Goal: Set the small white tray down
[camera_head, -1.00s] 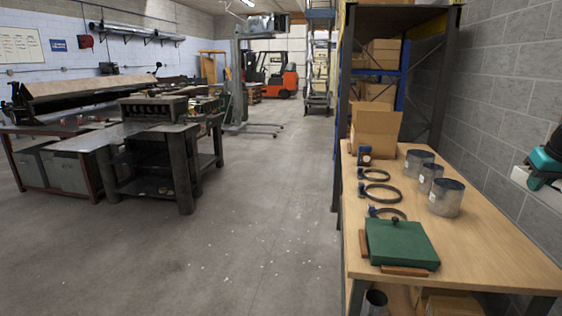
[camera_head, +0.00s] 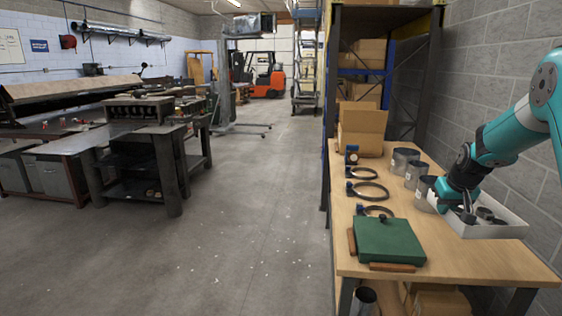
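The small white tray (camera_head: 492,231) is at the right, over the right part of the wooden bench (camera_head: 470,262). Several grey, round metal-looking pieces (camera_head: 485,214) are in it. My gripper (camera_head: 455,206), on a teal arm, is at the tray's left end. The fingers are dark and small, and their grip on the tray cannot be made out. Whether the tray touches the bench or hangs just above it is unclear.
A green slab (camera_head: 388,241) with wooden strips lies at the bench's front left. Dark ring clamps (camera_head: 371,191) and metal cylinders (camera_head: 405,160) stand behind it. An open cardboard box (camera_head: 361,132) is at the back. Bare wood lies right of the slab.

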